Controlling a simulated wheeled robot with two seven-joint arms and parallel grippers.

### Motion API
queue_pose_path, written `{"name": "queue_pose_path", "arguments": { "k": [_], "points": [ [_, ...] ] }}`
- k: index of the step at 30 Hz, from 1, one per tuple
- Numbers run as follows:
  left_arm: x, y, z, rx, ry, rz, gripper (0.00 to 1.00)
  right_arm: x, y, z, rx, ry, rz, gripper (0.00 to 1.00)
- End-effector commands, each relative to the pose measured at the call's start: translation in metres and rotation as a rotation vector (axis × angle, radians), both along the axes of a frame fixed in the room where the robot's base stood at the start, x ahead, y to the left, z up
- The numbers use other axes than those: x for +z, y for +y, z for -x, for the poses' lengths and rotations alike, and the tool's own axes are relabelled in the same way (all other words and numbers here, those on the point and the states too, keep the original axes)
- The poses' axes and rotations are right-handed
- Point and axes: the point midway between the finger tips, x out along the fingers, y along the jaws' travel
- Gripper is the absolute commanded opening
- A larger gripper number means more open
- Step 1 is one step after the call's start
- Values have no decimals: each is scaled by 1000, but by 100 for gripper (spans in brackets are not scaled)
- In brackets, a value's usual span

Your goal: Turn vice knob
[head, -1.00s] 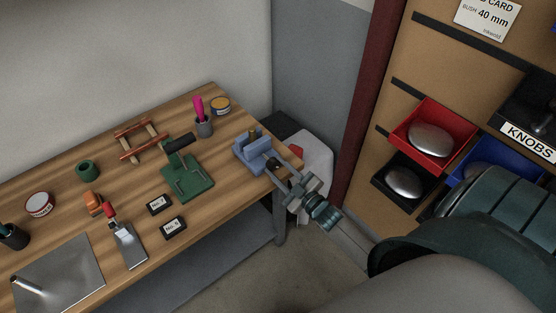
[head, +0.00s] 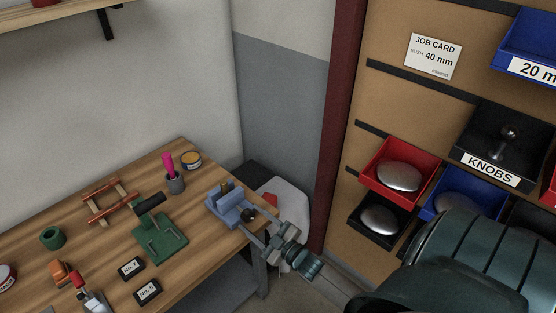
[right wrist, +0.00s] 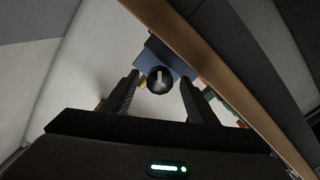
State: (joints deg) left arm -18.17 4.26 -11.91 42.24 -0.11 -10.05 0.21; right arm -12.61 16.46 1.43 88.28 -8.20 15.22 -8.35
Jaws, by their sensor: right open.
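The blue vice (head: 226,203) stands at the right front corner of the wooden bench. Its round black knob (head: 248,213) faces right, toward my right gripper. My right gripper (head: 262,226) is open, its fingers reaching toward the knob from the right. In the right wrist view the knob (right wrist: 160,80) shows between the two spread fingers (right wrist: 160,88), with a pale mark on its face and the blue vice body behind it. I see a gap on each side; I cannot tell how deep the knob sits between the fingers. My left gripper is not in view.
Bins (head: 400,172) and a job card (head: 433,56) hang on the right wall. A white bin stands behind the vice.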

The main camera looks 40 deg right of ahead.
Motion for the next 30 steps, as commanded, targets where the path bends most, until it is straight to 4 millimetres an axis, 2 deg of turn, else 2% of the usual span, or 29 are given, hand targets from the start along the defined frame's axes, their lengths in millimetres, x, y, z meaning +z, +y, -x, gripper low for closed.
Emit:
{"name": "queue_pose_path", "arguments": {
  "k": [8,18,24,30],
  "points": [
    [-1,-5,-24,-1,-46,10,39,-3,-2,32,1,3,0,53],
    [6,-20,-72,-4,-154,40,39,-3,-7,94,0,2,0,53],
    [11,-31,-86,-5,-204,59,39,-3,-10,130,-1,3,0,53],
    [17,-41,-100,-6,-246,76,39,-2,-13,157,-1,3,-1,53]
  ]
}}
